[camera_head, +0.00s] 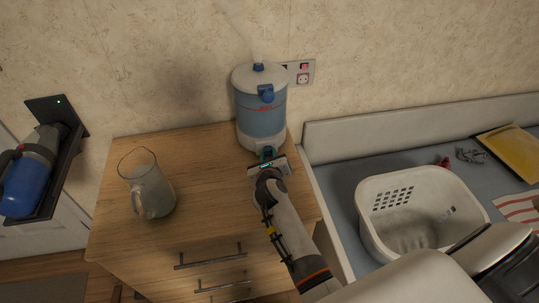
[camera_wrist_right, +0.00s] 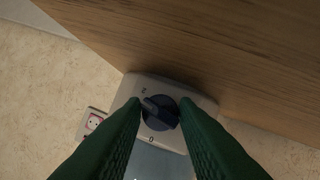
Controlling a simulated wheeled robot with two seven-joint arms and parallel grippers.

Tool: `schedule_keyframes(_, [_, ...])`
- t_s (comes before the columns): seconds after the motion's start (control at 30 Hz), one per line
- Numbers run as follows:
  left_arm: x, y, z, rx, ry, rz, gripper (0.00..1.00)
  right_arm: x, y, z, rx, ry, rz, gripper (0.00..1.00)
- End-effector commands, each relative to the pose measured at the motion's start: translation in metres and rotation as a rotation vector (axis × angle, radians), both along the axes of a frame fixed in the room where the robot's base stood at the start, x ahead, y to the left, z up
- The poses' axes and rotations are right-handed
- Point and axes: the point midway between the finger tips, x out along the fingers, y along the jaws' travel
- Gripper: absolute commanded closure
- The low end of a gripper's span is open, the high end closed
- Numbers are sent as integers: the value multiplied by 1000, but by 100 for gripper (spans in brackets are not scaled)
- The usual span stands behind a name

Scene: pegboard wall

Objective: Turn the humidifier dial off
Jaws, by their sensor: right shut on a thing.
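The humidifier (camera_head: 261,112), a blue tank with a white lid and base, stands at the back right of the wooden cabinet top. Faint mist rises from its top. Its dark round dial (camera_wrist_right: 160,112) is on the white base, with printed marks beside it, one like a 0. The dial's raised grip sits slanted in the wrist view. My right gripper (camera_head: 267,155) is at the front of the base, its green fingers (camera_wrist_right: 160,122) on both sides of the dial's grip, shut on it. In the head view the gripper hides the dial. My left gripper is not in view.
A glass pitcher (camera_head: 149,187) stands on the cabinet top (camera_head: 205,165) to the left. A wall socket (camera_head: 302,73) is behind the humidifier. A white basket (camera_head: 415,205) sits on the blue-grey surface to the right. A blue vacuum (camera_head: 30,175) hangs at far left.

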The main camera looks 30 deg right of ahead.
Motion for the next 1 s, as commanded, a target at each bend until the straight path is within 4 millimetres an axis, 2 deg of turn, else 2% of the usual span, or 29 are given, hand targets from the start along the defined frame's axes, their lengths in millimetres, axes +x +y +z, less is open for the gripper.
schedule_keyframes(0.2, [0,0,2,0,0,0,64,0,2,-2,-172,47,0,96])
schedule_keyframes(0.57, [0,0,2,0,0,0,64,0,2,-2,-202,54,0,96])
schedule_keyframes(0.6, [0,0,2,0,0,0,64,0,2,-2,-202,55,0,72])
schedule_keyframes(0.7, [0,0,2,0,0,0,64,0,2,-2,-202,54,0,55])
schedule_keyframes(0.73, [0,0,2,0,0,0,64,0,2,-2,-202,54,0,53])
schedule_keyframes(1.0, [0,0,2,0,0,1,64,0,2,0,-202,53,0,53])
